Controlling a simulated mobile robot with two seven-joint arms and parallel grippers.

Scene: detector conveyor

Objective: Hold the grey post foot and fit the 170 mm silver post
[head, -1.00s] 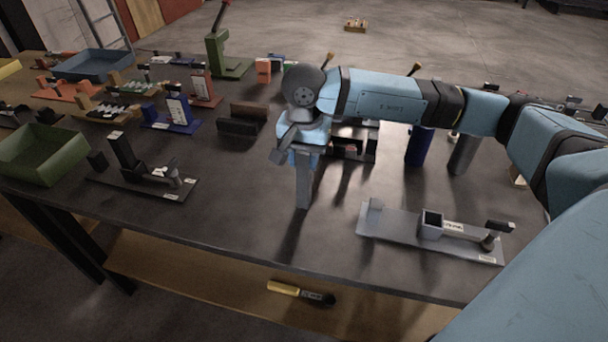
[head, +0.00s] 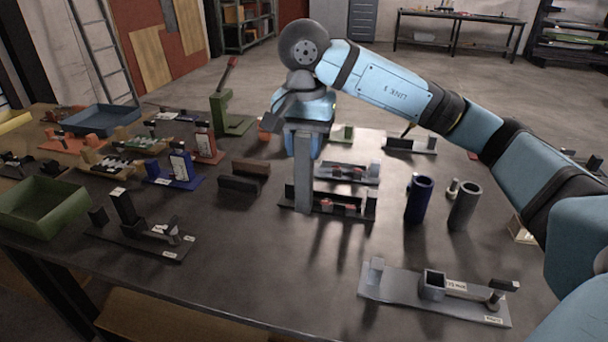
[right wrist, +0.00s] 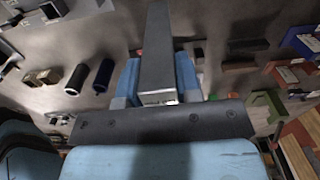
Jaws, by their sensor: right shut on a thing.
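My right gripper (head: 303,138) is shut on the silver post (head: 303,175), which hangs upright below it. The post also shows in the right wrist view (right wrist: 158,45), between the two blue fingers. The grey post foot (head: 395,285) lies at the front right of the table. It is a flat plate with a square, open-topped socket (head: 433,286) that looks empty, and a dark-handled clamp at its right end. The post's lower end is apart from the foot, to its left and farther back. My left gripper is out of view.
A dark foot with an upright piece (head: 124,207) stands front left, beside a green bin (head: 45,212). A blue cylinder (head: 418,200) and a grey cylinder (head: 464,206) stand behind the grey foot. Dark fixtures (head: 345,203) sit behind the post. The front middle of the table is clear.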

